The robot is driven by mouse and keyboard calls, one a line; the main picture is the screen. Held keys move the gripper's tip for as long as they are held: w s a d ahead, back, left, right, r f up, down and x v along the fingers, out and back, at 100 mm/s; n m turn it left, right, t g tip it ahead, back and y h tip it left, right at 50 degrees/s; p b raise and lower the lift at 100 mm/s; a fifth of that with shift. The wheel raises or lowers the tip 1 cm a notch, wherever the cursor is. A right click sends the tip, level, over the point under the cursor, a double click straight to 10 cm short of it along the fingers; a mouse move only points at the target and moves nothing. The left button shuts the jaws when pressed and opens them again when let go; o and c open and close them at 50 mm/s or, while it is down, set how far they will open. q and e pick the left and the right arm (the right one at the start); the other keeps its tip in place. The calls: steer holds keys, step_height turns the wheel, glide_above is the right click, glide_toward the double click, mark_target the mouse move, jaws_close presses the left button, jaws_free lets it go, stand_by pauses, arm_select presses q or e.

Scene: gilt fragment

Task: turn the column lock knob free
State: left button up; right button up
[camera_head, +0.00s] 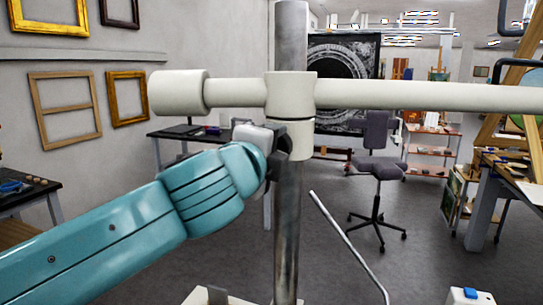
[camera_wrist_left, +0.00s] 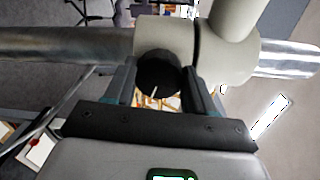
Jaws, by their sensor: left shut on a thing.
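A metal column (camera_head: 289,220) stands upright in the middle of the head view. A cream collar (camera_head: 291,90) sits around it and carries a long horizontal cream arm (camera_head: 420,96). The black round lock knob (camera_wrist_left: 157,72) is on the collar's side in the left wrist view, with a short pale mark on its face. My left gripper (camera_head: 277,143) is at the collar's lower part, and its two fingers (camera_wrist_left: 162,88) are shut on the knob, one on each side. In the head view the gripper mostly hides the knob. My right gripper is not in view.
A thin pale bent rod (camera_head: 345,240) rises at the column's right. A white box with a blue button (camera_head: 470,296) is at the bottom right. An office chair (camera_head: 378,165) and a wooden-topped bench (camera_head: 510,170) stand farther back. Open floor lies between.

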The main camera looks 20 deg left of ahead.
arm_select(q)
steer(key=shift+n, duration=0.3)
stand_by(0.4)
steer(key=o, duration=1)
steer(key=shift+o, duration=0.2)
steer(key=shift+w+d, duration=0.1)
steer(key=shift+w, duration=0.05)
steer(key=s+b, duration=0.3)
steer(key=s, duration=1.3)
steer(key=shift+s+a+r, duration=0.2)
steer(key=shift+r, duration=0.15)
